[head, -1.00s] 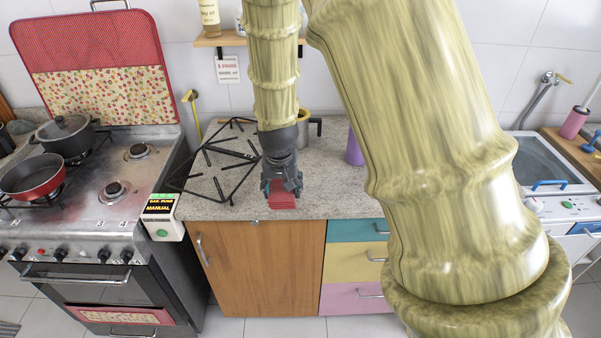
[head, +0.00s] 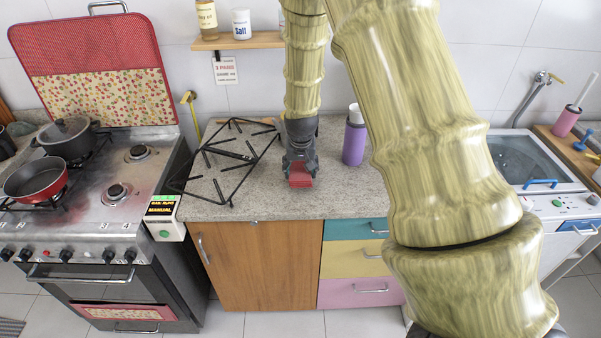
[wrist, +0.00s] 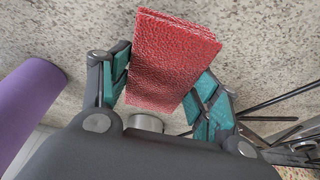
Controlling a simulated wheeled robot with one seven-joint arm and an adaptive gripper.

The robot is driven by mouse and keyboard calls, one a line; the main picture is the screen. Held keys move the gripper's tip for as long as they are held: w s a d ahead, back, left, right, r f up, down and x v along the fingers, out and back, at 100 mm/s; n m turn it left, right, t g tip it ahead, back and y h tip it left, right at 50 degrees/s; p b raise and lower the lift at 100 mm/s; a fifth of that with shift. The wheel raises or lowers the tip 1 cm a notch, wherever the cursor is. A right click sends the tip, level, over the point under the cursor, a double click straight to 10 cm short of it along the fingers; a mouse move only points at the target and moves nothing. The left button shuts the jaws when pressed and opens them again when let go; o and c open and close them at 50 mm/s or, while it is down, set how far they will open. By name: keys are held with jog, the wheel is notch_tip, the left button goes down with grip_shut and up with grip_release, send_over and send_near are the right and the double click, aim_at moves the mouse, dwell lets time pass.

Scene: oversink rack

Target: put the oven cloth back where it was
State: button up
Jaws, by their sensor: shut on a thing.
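My gripper (head: 300,172) is shut on a red folded, textured piece that looks like the oven cloth (head: 301,182). In the wrist view the oven cloth (wrist: 170,60) stands out between the two teal-padded fingers. In the head view it is over the grey speckled counter (head: 330,205), right of the black pan grate (head: 225,160). I cannot tell whether it touches the counter. A red-edged patterned cloth (head: 122,313) shows low on the oven front.
A purple bottle (head: 354,142) stands right of my gripper; its purple side shows in the wrist view (wrist: 25,105). The stove (head: 90,205) with a red pan (head: 35,178) is at left. A shelf (head: 237,41) holds jars above. The counter's front strip is clear.

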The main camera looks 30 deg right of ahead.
jog(key=shift+f+p, duration=0.4)
jog(key=shift+f, duration=0.85)
jog(key=shift+f, duration=0.15)
jog(key=o, duration=1)
jog(key=shift+c, duration=0.2)
jog(key=shift+r, duration=0.25)
jog(key=shift+b+v, duration=1.75)
jog(key=shift+v, duration=4.15)
